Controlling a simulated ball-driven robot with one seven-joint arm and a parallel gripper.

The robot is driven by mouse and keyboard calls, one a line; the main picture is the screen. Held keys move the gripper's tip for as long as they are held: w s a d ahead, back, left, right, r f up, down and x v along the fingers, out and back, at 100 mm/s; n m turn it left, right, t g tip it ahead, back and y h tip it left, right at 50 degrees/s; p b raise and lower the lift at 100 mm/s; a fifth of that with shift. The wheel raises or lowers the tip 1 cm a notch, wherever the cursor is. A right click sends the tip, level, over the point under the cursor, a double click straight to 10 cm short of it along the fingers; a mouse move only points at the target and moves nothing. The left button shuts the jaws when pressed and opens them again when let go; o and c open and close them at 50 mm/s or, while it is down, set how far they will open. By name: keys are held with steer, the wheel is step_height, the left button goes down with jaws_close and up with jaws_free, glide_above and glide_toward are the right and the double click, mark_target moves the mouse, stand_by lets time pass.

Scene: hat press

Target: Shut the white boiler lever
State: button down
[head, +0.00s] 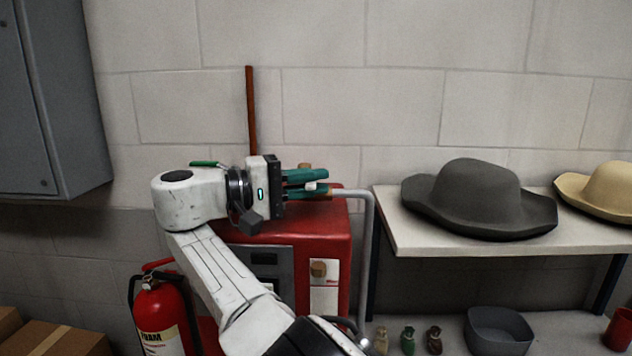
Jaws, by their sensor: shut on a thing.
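The red boiler (335,222) stands against the wall in the middle of the head view, partly hidden behind my arm. My gripper (322,185) is over the boiler's top right, with its teal fingers pointing right. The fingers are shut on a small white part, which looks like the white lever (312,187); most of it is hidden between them. I cannot tell the lever's angle. A grey pipe (362,194) runs right from beside the fingertips and bends down.
A green handle (205,163) shows behind my arm. A thin brown pipe (251,110) rises up the wall. A fire extinguisher (160,315) stands left of the boiler. A shelf (400,232) with a grey hat (478,198) and a tan hat (606,188) is at the right.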

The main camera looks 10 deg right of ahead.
steer(key=shift+f, duration=0.1)
steer(key=c, duration=1.2)
jaws_free()
steer(key=shift+a, duration=0.1)
